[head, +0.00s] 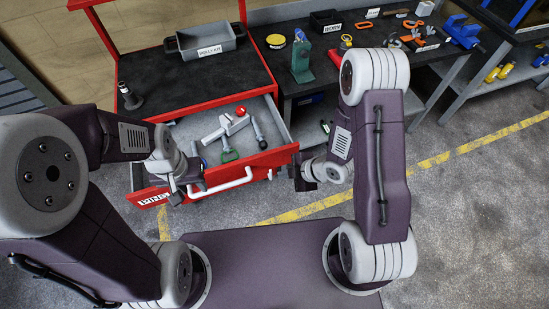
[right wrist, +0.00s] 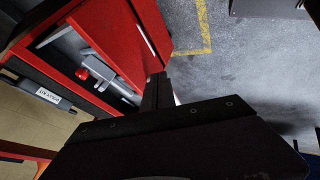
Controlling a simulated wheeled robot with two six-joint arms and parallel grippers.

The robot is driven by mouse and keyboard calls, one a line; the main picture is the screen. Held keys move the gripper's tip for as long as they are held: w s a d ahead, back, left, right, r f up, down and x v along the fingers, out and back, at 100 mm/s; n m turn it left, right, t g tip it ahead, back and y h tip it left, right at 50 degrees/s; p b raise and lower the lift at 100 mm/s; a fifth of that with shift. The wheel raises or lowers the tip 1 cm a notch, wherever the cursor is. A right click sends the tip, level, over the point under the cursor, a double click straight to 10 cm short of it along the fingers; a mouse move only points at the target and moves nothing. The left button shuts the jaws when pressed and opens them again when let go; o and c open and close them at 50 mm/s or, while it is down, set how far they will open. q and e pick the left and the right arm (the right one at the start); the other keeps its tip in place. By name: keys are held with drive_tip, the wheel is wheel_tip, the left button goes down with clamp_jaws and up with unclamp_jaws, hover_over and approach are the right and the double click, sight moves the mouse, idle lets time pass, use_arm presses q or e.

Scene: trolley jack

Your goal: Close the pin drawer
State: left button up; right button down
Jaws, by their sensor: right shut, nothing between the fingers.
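The pin drawer (head: 235,165) stands pulled out of the red cabinet, its front labelled PINS, with a white bar handle (head: 222,184) across it. Inside lie grey metal pins, a green-ended one and a red-knobbed one. My left gripper (head: 178,196) is at the left part of the drawer front, near the handle's left end; its fingers are too small to tell open from shut. My right gripper (head: 298,178) is shut and empty just beside the drawer's right front corner. In the right wrist view its fingers (right wrist: 157,92) are together near the red drawer front (right wrist: 118,42).
The red cabinet's black top (head: 150,85) holds a grey tray (head: 207,42) and a small dark stand (head: 130,97). A dark workbench with a green bottle jack (head: 301,60) and tools stands to the right. Floor in front of the drawer is clear, with a yellow line.

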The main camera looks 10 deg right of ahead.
drive_tip(key=b, duration=1.1)
approach(259, 168)
wheel_tip(259, 168, down, 4)
drive_tip(key=s+a, duration=0.1)
drive_tip(key=s, duration=0.2)
drive_tip(key=shift+w+a+p, duration=0.25)
drive_tip(key=shift+w+p, duration=0.05)
drive_tip(key=shift+w, duration=0.45)
drive_tip(key=shift+w+a+p, duration=0.3)
drive_tip(key=shift+w, duration=0.45)
drive_tip(key=shift+w+a+p, duration=0.25)
drive_tip(key=shift+w+p, duration=0.05)
drive_tip(key=shift+w, duration=0.45)
